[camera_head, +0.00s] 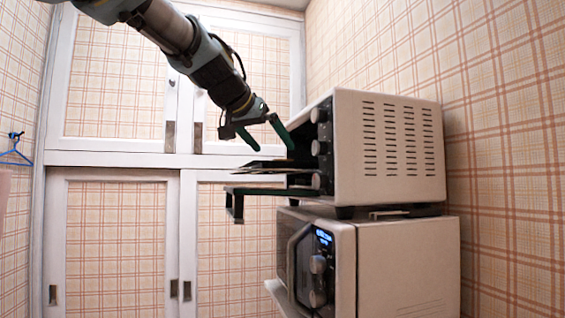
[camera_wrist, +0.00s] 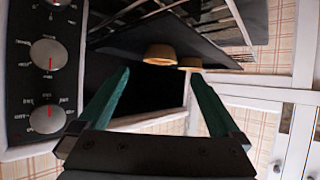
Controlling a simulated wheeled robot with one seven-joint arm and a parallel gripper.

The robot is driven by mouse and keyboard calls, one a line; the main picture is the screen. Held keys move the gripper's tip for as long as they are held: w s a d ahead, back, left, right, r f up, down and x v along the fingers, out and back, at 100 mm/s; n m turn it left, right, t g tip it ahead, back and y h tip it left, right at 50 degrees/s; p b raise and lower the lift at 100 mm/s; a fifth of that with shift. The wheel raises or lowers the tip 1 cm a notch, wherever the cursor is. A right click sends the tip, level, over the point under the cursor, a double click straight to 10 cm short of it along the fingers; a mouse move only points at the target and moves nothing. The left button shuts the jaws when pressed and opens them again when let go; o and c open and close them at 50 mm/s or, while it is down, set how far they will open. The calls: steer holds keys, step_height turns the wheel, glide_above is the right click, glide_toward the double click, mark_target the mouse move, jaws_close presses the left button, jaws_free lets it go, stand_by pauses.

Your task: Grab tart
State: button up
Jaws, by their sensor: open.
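A small tan tart (camera_wrist: 162,54) sits on a dark tray (camera_wrist: 205,42) in the wrist view. A second, similar tan piece (camera_wrist: 190,64) shows just to its right; I cannot tell whether it is another tart or a reflection. My gripper (camera_wrist: 160,74) has its two green fingers spread, with nothing between them. The tart appears beyond the fingertips, between them in the picture. In the head view my gripper (camera_head: 274,148) hangs at the open front of the toaster oven (camera_head: 390,150), just above the pulled-out tray (camera_head: 262,166). No tart can be made out there.
The oven door (camera_head: 262,190) is folded down below the tray. The toaster oven stands on a microwave (camera_head: 400,265). Oven knobs (camera_wrist: 48,54) lie close to the left of my fingers in the wrist view. White cupboards (camera_head: 115,165) stand behind; the space left of the oven is clear.

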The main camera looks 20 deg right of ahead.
steer(key=shift+p+x, duration=1.2)
steer(key=shift+x, duration=1.95)
steer(key=c, duration=1.4)
steer(key=shift+r, duration=0.15)
